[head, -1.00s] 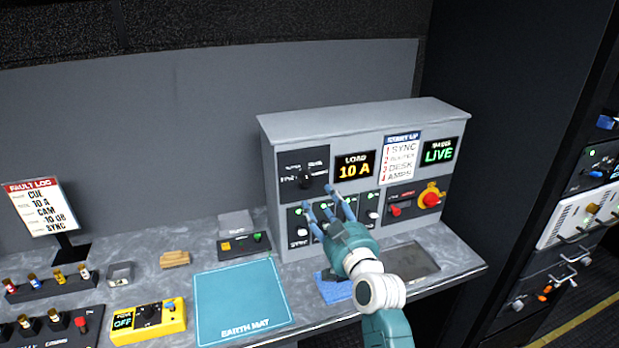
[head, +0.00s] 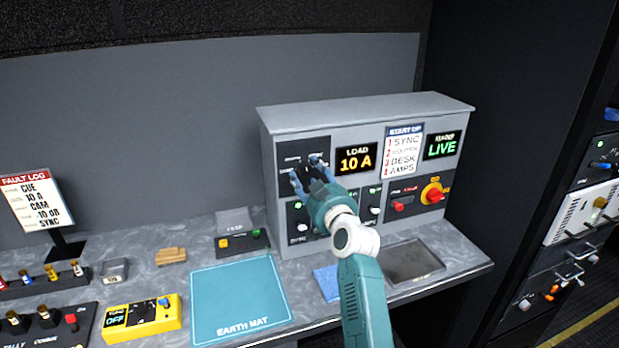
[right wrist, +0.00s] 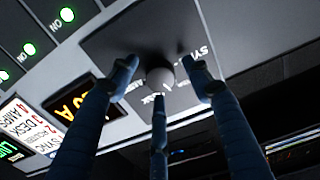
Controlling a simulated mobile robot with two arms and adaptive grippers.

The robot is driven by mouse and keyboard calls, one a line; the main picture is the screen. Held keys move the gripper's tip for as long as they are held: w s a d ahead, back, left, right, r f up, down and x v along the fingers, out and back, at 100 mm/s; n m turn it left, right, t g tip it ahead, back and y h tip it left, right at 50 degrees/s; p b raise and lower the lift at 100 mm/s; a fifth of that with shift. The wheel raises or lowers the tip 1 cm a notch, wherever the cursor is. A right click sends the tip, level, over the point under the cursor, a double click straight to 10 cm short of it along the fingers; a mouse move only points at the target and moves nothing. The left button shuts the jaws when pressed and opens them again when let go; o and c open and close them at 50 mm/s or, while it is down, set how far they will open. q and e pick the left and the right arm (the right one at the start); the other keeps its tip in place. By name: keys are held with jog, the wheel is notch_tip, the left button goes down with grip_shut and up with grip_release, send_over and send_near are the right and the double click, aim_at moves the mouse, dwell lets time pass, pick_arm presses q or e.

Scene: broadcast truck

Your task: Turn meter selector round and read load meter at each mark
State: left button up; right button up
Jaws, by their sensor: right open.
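The meter selector panel (head: 288,153) is a black plate at the upper left of the grey cabinet. Its knob is hidden behind my fingers in the head view. In the right wrist view the rounded knob (right wrist: 160,77) shows between my three blue fingers. My right gripper (head: 310,172) is open, its fingertips spread around the knob; I cannot tell if any finger touches it. The load meter (head: 356,160) reads 10 A in yellow and is partly covered by a finger in the right wrist view (right wrist: 82,105). My left gripper is not in view.
Right of the meter are a start-up card (head: 403,150) and a green LIVE display (head: 442,146). An earth mat (head: 238,295) and a yellow tester (head: 142,317) lie on the bench.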

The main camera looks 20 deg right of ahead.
jog(key=c, duration=1.2)
jog(key=shift+o, duration=0.2)
jog(key=shift+f+n, duration=0.15)
jog(key=shift+n, duration=1.25)
jog(key=o, duration=1.2)
jog(key=shift+c, duration=0.2)
jog(key=s, duration=1.2)
jog(key=shift+d, duration=0.25)
